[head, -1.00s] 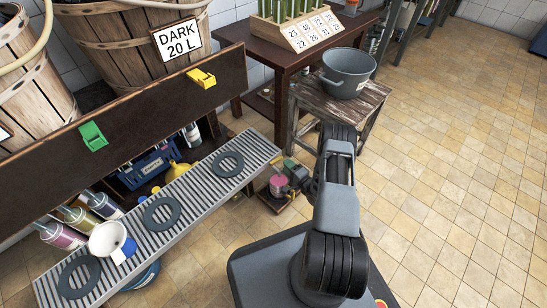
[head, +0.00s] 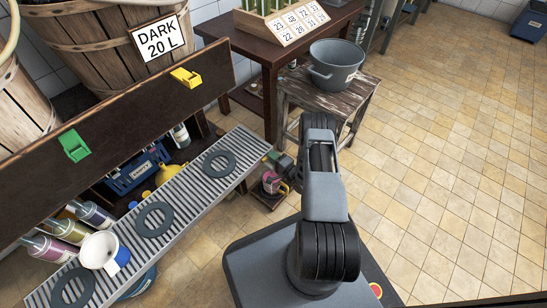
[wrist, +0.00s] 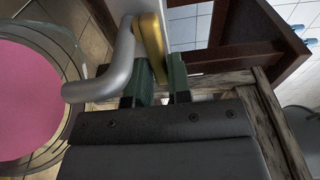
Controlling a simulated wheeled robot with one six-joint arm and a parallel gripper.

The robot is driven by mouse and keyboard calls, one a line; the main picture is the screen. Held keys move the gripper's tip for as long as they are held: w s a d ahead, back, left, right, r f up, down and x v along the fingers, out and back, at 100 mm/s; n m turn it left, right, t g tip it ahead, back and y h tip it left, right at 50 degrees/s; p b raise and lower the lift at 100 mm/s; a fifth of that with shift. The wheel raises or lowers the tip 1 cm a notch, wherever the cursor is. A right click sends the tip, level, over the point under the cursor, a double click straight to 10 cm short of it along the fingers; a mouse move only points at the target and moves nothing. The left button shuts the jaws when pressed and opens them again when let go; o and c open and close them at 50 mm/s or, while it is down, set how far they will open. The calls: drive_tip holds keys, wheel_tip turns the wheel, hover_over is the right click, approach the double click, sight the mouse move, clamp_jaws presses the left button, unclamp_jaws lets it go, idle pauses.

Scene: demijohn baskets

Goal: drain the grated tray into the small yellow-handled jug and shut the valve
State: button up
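The grated tray (head: 190,195) runs diagonally along the left in the head view, with dark rings on its slats. A small jug with pink contents (head: 271,183) and a yellow handle stands low by the tray's right end. In the wrist view its pink round surface (wrist: 35,100) shows inside a clear rim at left. A grey bent spout (wrist: 108,70) reaches toward that rim. A gold valve lever (wrist: 152,45) stands beside the spout. My gripper (wrist: 163,82) has its green fingers apart, with the lever's end at the gap by the left finger; firm contact cannot be told.
A grey pot (head: 336,62) sits on a wooden stool (head: 315,97) behind my arm. Bottles (head: 62,228) lie at left. The tiled floor at right (head: 455,165) is clear.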

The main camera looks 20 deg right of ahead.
clamp_jaws()
drive_tip(key=shift+w+d+n+g+y, duration=0.1)
drive_tip(key=shift+w+n+g+y, duration=0.25)
drive_tip(key=shift+n+y, duration=0.55)
drive_tip(key=shift+o, duration=1.6)
unclamp_jaws()
drive_tip(key=shift+s, duration=0.1)
drive_tip(key=shift+o, duration=0.7)
